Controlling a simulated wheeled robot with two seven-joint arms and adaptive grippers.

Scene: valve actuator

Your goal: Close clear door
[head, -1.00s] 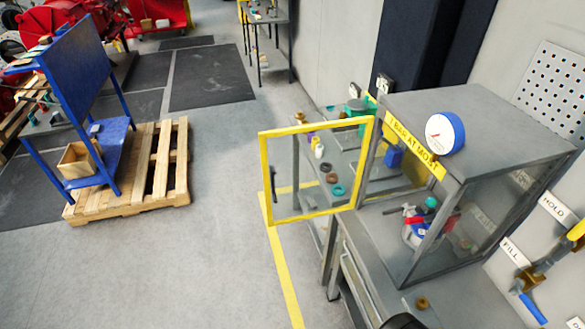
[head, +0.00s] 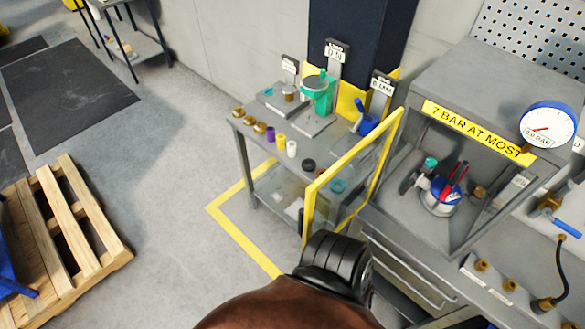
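The clear door (head: 352,152) has a yellow frame and a see-through pane. It stands open, sticking out from the left side of the grey cabinet (head: 440,85), whose front is uncovered. The door's lower part is hidden behind a black ribbed part of my own arm, which comes up from the bottom edge. I cannot tell whether that part touches the door. Inside the cabinet is a blue-and-white fixture (head: 440,197) with red-handled pieces. No fingers of either gripper show.
A side table (head: 252,130) behind the door carries a green press (head: 318,92), coloured cups and rings. A round gauge (head: 547,125) is at the cabinet's right. A wooden pallet (head: 65,225) lies at left. Open floor lies between pallet and table.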

